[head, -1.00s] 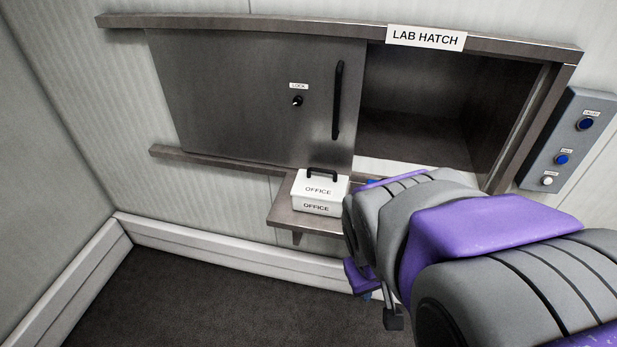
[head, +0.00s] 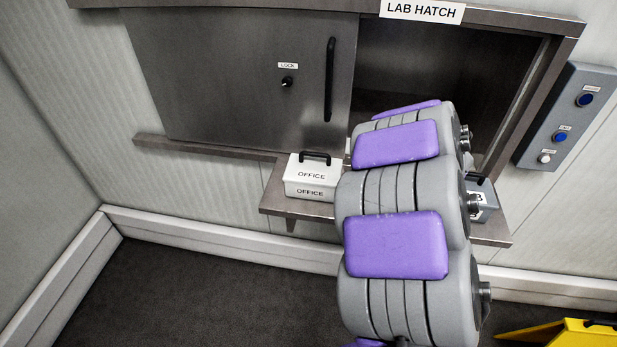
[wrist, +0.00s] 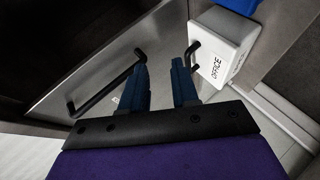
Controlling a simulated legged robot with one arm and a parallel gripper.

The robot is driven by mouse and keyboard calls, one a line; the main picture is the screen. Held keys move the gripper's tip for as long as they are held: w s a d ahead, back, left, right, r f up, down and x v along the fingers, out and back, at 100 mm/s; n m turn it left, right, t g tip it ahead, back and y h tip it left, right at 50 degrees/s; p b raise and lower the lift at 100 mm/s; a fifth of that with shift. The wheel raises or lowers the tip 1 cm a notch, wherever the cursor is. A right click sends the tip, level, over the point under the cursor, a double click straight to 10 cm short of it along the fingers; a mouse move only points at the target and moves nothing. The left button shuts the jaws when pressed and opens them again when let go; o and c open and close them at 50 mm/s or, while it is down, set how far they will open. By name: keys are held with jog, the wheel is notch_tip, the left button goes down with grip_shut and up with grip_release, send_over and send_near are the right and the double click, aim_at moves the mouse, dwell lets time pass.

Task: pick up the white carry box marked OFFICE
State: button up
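The white carry box marked OFFICE (head: 313,190) stands upright on the shelf (head: 275,199) below the hatch, its black handle (head: 315,157) on top. In the wrist view the box (wrist: 222,45) is at the upper right, with its handle (wrist: 194,57) just right of my fingers. My gripper (wrist: 160,85) is open, its two dark blue fingers apart with nothing between them. The fingers are beside the box handle, not around it. In the head view my arm stands just right of the box and my fingers are hidden behind it.
A grey box (head: 487,203) stands on the shelf to the right, partly behind my arm. The sliding hatch door (head: 240,80) has a long black handle (head: 329,80). The hatch opening is to its right. A button panel (head: 565,115) is on the right wall; something yellow (head: 572,335) is at bottom right.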

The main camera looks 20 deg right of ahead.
jog(key=a+f+n+y, duration=0.3)
jog(key=a+f+y, duration=0.1)
jog(key=b, duration=0.3)
send_near(318, 156)
jog(key=shift+w+a+f+y, duration=0.1)
jog(key=shift+w+f+y, duration=0.2)
jog(key=shift+w+f, duration=0.75)
jog(key=shift+r+b+x, duration=0.2)
jog(key=shift+b+x, duration=0.3)
jog(key=shift+x, duration=1.1)
jog(key=shift+r+b+x, duration=0.25)
jog(key=shift+b+x, duration=0.25)
jog(key=shift+x, duration=1.15)
jog(key=shift+w+a+t, duration=0.1)
jog(key=shift+t, duration=0.2)
grip_shut()
